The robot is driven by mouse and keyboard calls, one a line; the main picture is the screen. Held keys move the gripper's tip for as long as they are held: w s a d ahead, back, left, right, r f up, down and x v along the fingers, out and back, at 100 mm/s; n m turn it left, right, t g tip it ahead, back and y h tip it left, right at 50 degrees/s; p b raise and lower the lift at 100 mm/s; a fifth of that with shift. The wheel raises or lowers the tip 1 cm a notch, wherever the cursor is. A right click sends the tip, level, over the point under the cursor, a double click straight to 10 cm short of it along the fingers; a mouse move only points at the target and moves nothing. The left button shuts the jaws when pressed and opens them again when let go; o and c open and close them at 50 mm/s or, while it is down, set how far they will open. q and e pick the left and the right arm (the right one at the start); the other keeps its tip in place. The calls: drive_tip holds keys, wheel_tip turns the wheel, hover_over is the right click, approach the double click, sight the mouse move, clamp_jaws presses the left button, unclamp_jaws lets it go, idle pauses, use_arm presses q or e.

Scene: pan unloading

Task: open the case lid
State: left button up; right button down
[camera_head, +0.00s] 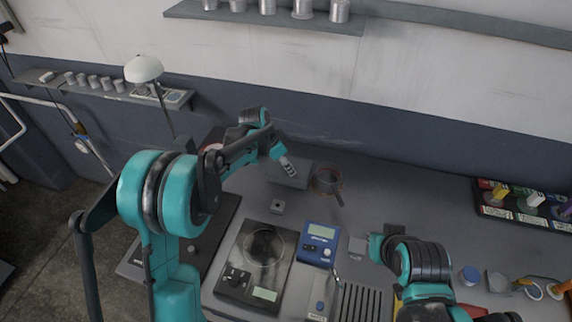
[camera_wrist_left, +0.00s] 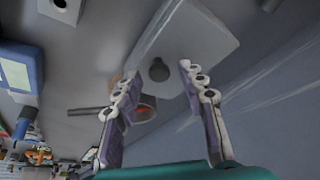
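The case, as I take it, is a light grey box (camera_wrist_left: 190,35) with a dark round knob on its face. It fills the upper middle of the left wrist view, and in the head view the grey box (camera_head: 290,177) sits on the bench towards the wall. My left gripper (camera_wrist_left: 163,88) is open, its two fingers spread on either side of the knob in the picture; contact cannot be told. In the head view the left gripper (camera_head: 288,167) hangs over the box and hides part of it. My right gripper (camera_head: 378,246) is low at the right; its fingers are unclear.
A round pan (camera_head: 328,180) with a handle stands right of the box. A small grey block (camera_head: 277,206), a glass-topped scale (camera_head: 258,250) and a blue meter (camera_head: 320,244) lie nearer. Bench right of the pan is clear.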

use_arm(q)
clamp_jaws()
drive_tip(key=shift+r, duration=0.1)
drive_tip(key=shift+w+d+r+g+p, duration=0.15)
drive_tip(key=shift+w+r+g+p, duration=0.5)
drive_tip(key=shift+g+p, duration=0.15)
drive_tip(key=w+g+p, duration=0.1)
drive_tip(key=w+r+g+p, duration=0.1)
drive_tip(key=shift+d+r+n+g+y, duration=0.2)
drive_tip(key=shift+r+n+g+y, duration=0.1)
drive_tip(key=shift+y, duration=0.1)
drive_tip(key=shift+w+d+r+g+p, duration=0.1)
drive_tip(key=shift+w+r+g+p, duration=0.15)
drive_tip(key=shift+w+g+p, duration=0.5)
drive_tip(key=shift+w+d+r+g+p, duration=0.15)
drive_tip(key=shift+g+p, duration=0.3)
drive_tip(key=shift+p, duration=0.65)
drive_tip(key=shift+w, duration=0.1)
